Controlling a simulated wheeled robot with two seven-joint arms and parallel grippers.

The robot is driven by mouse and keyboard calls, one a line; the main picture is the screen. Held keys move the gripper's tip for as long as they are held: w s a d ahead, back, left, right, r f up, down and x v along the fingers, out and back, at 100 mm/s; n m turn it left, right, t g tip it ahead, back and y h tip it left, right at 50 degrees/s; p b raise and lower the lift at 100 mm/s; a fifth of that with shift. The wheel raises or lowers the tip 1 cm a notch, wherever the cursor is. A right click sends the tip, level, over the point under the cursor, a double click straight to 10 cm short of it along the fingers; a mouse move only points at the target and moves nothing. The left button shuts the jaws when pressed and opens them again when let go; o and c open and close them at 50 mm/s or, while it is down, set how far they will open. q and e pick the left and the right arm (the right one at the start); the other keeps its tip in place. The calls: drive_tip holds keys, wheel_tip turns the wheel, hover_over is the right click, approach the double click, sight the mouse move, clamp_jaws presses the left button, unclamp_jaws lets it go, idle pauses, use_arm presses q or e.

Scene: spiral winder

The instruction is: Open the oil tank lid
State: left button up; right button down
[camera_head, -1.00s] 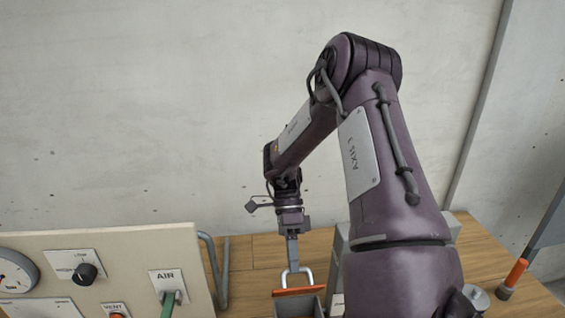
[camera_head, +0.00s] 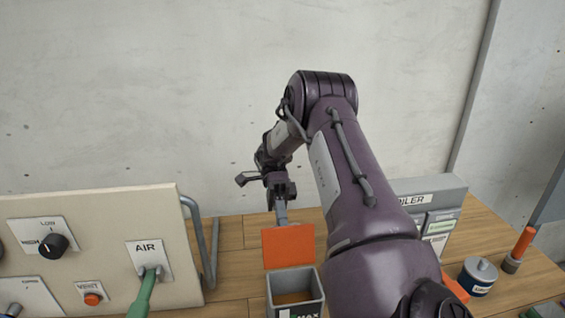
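The oil tank appears to be the grey open-topped box (camera_head: 318,290) at the bottom centre, with brownish contents inside. Its orange lid (camera_head: 288,246) stands about upright at the box's back edge, so the top is open. My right arm comes in from the bottom right and reaches over beside the tank. My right gripper (camera_head: 281,214) points down just behind the lid's top edge. Its fingertips and the lid's handle are hidden behind the lid, so I cannot tell whether it grips anything. My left gripper is not in view.
A grey labelled unit (camera_head: 450,195), a blue-white can (camera_head: 478,277) and an orange-handled tool (camera_head: 522,243) stand at right on the wooden table (camera_head: 240,235).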

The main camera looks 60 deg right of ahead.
drive_tip(key=shift+s+f, duration=0.15)
drive_tip(key=shift+f, duration=0.55)
drive_tip(key=c, duration=1.7)
unclamp_jaws()
drive_tip(key=shift+c, duration=0.2)
drive_tip(key=shift+o, duration=1.3)
drive_tip(key=shift+w+d, duration=0.15)
drive_tip(key=shift+w, duration=0.05)
drive_tip(key=shift+d, duration=0.1)
drive_tip(key=shift+w+r, duration=0.15)
drive_tip(key=shift+r, duration=0.05)
